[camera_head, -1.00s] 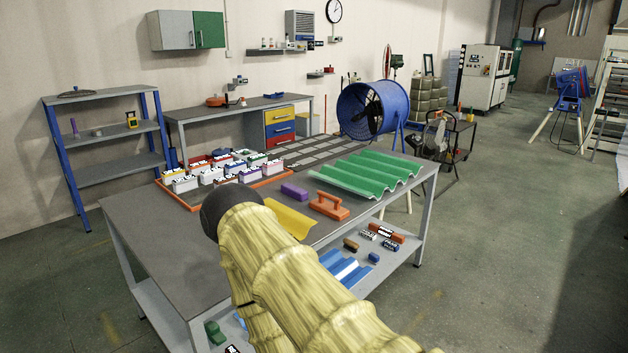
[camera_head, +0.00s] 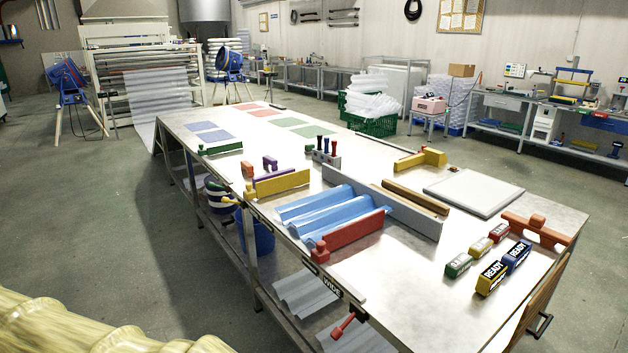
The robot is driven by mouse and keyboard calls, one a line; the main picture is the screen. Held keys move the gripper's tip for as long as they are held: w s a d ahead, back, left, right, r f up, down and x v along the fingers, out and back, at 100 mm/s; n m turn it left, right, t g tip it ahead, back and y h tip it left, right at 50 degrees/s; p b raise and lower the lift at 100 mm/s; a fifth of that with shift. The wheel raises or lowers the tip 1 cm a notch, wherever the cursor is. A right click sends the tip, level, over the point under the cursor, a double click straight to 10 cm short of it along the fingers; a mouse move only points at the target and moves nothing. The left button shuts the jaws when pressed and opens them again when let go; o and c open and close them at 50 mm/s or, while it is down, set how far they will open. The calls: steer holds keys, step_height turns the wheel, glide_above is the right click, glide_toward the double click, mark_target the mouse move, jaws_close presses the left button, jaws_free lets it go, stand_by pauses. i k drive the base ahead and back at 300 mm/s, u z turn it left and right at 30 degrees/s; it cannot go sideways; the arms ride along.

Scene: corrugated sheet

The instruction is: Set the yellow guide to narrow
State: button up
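A long yellow guide (camera_head: 282,183) stands on edge on the metal table, just behind the blue corrugated sheet (camera_head: 328,208). A small yellow knob (camera_head: 248,192) is at its left end, by the table's front-left edge. A rail along that edge carries a dark label reading WIDE (camera_head: 332,288), nearer me. Another dark label (camera_head: 310,268) there is too small to read. A red guide (camera_head: 354,229) stands on the near side of the sheet. My gripper is out of view; only my yellow-sleeved arm shows at bottom left.
A second yellow L-shaped block (camera_head: 421,160) stands farther back. A grey upright plate (camera_head: 398,208) and a pale slab (camera_head: 473,192) lie to the right. Several labelled blocks (camera_head: 490,277) sit near the right end. A red handle (camera_head: 348,325) juts below the edge.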

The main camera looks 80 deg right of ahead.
mark_target(275, 186)
steer(key=z, duration=1.6)
steer(key=i, duration=2.2)
steer(key=z, duration=0.05)
